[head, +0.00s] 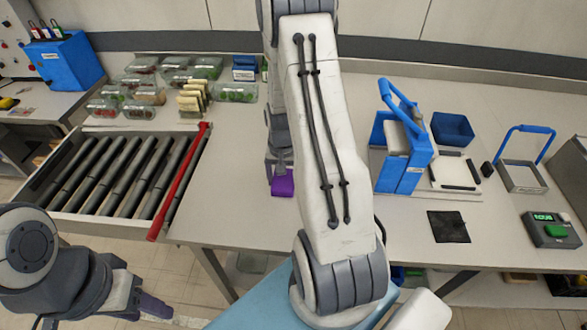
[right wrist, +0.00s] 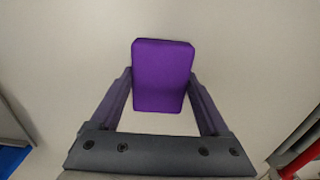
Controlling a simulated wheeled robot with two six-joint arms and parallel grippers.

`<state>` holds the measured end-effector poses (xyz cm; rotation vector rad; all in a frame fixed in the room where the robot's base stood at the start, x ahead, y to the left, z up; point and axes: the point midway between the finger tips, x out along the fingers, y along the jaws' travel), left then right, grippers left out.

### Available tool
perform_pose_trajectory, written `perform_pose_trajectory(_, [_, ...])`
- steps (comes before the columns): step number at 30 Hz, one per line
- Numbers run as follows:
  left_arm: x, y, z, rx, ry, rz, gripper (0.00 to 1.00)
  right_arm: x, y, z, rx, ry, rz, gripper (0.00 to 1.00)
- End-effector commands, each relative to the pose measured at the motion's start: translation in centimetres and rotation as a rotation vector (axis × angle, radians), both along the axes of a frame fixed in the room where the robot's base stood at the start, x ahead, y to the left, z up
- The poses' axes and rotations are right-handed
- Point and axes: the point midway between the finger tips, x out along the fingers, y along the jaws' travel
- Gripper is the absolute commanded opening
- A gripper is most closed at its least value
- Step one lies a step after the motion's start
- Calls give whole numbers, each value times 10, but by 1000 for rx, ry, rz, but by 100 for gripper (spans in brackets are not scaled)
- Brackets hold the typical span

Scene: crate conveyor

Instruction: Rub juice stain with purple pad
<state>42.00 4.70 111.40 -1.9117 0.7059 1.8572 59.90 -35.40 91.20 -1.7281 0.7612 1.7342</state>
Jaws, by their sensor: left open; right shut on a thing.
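The purple pad (head: 283,187) is a small block at the middle of the table, left of my right arm's big white link. My right gripper (right wrist: 160,82) is shut on the purple pad (right wrist: 163,65), with one finger on each side of it. I cannot tell whether the pad touches the pale table top. No juice stain shows in either view; my right arm hides part of the table. My left gripper (head: 155,306) is open and empty, low at the bottom left, off the table.
A roller conveyor (head: 72,160) with a red bar (head: 180,180) lies left. Several clear food boxes (head: 236,93) stand at the back. A blue-handled device (head: 402,150), a blue bin (head: 453,129), a black square (head: 448,226) and a scale (head: 551,231) occupy the right.

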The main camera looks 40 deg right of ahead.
Motion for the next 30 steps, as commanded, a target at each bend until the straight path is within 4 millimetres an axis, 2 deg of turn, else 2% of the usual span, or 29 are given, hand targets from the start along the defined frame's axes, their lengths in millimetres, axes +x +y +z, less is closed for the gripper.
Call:
perform_pose_trajectory(7, [0,0,1,0,0,0,50,-6,12,-2,0,0,-7,19])
perform_pose_trajectory(9, [0,0,10,0,0,0,50,-6,12,5,0,0,-7,19])
perform_pose_trajectory(12, [0,0,19,0,0,1,50,-5,13,30,-3,-6,-6,19])
perform_pose_trajectory(30, [0,0,64,0,0,3,50,-3,16,79,-2,-3,0,19])
